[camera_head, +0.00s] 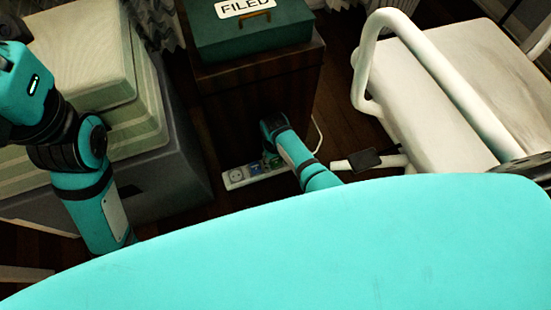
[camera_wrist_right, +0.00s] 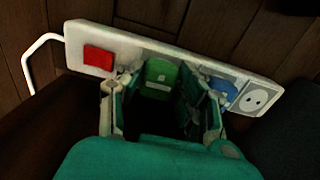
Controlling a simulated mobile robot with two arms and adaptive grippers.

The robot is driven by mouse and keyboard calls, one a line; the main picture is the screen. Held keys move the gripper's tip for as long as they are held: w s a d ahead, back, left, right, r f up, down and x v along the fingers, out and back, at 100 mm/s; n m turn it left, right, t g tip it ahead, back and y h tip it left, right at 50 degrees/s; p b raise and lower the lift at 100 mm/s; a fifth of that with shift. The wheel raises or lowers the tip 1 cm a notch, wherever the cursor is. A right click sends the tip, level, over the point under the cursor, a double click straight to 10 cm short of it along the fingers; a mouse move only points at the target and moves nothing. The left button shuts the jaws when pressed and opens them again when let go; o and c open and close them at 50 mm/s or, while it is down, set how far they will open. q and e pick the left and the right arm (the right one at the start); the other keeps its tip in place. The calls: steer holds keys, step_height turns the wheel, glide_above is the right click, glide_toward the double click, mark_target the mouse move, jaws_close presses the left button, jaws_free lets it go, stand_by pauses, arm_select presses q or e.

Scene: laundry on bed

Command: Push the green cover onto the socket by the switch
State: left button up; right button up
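A white power strip (camera_head: 236,178) lies on the floor in front of the wooden cabinet. In the right wrist view the strip (camera_wrist_right: 130,43) has a red switch (camera_wrist_right: 98,57) near its left end, where the cord enters. My right gripper (camera_wrist_right: 160,75) is at the strip, with a finger on each side of the green cover (camera_wrist_right: 160,76). It appears shut on the cover, which is at the socket beside the switch. I cannot tell how fully the cover is seated. In the head view my right gripper (camera_head: 270,160) partly hides the strip. My left gripper is out of view.
A blue cover (camera_wrist_right: 225,97) is on the strip to the right, beside a bare socket (camera_wrist_right: 256,99). The cabinet (camera_head: 225,100) with a green box (camera_head: 250,35) rises close behind. A white metal frame (camera_head: 358,80) stands right; stacked fabric (camera_head: 130,120) is left.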

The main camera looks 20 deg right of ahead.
steer(key=o, duration=0.4)
steer(key=shift+o, duration=0.2)
steer(key=shift+r, duration=0.2)
step_height(320, 180, up, 12)
steer(key=shift+f, duration=0.15)
steer(key=shift+a, duration=0.1)
stand_by(0.3)
